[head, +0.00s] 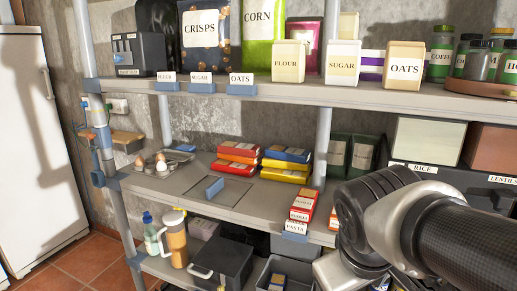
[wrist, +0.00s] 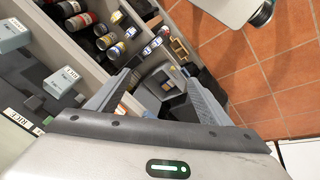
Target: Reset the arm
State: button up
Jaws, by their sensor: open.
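My arm (head: 420,222) reaches in from the right of the head view, in front of the lower right part of the shelving. Its end runs down toward the bottom edge, and the fingers do not show there. In the wrist view my gripper (wrist: 158,88) has its two grey fingers spread apart with nothing held between them. Behind the gap, a dark box-like object (wrist: 160,90) and the floor show; the fingers appear apart from them.
A metal shelf unit (head: 225,208) holds flour, sugar and oats boxes, colored packets, eggs and jars. A white fridge (head: 35,140) is at left. Tiled floor (wrist: 275,65) is open at right in the wrist view.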

notch_tip(320, 180, up, 22)
jog(key=s+a+m+t+y+p, duration=0.1)
jog(key=s+m+y+p, duration=0.1)
jog(key=p, duration=1.7)
jog(key=shift+s+a+m, duration=0.4)
jog(key=shift+m, duration=0.5)
